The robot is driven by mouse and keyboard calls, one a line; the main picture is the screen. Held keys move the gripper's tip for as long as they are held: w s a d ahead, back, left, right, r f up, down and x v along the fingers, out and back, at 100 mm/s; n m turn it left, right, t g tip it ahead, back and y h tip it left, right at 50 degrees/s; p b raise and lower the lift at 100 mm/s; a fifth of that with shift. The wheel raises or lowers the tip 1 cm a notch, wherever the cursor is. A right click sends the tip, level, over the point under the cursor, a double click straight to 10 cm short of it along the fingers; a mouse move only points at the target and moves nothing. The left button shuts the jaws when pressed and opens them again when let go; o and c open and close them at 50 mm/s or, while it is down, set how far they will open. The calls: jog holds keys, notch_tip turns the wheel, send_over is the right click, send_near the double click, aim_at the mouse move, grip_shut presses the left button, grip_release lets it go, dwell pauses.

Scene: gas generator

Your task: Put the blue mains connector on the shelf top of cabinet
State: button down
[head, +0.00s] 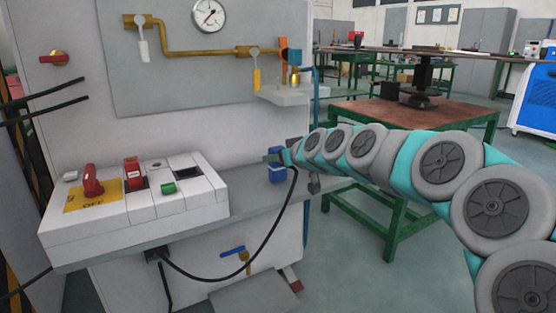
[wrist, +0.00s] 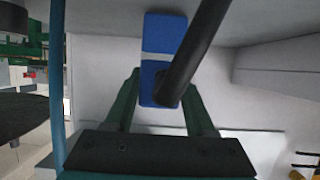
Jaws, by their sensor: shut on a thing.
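The blue mains connector (head: 277,174) is at the right end of the cabinet's grey shelf top (head: 245,201) in the head view. A black cable runs from it down to the cabinet front. My gripper (head: 275,157) is at the connector's upper part. In the wrist view, the connector (wrist: 162,35) is blue with a pale band, and my gripper's dark green fingers (wrist: 160,85) are shut on it from both sides. The thick black cable crosses in front of it there. I cannot tell whether the connector's underside touches the shelf.
A white switch box (head: 135,205) with a red switch and green button fills the shelf's left part. A small bracket with a brass fitting (head: 294,76) juts out above. A green-framed table (head: 400,120) stands behind right. A blue-handled valve (head: 233,251) sits below the shelf.

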jog(key=shift+f, duration=0.3)
jog(key=shift+c, duration=1.2)
grip_release()
jog(key=shift+r, duration=0.2)
jog(key=v, duration=1.2)
jog(key=shift+f, duration=0.2)
jog(key=shift+s, duration=0.1)
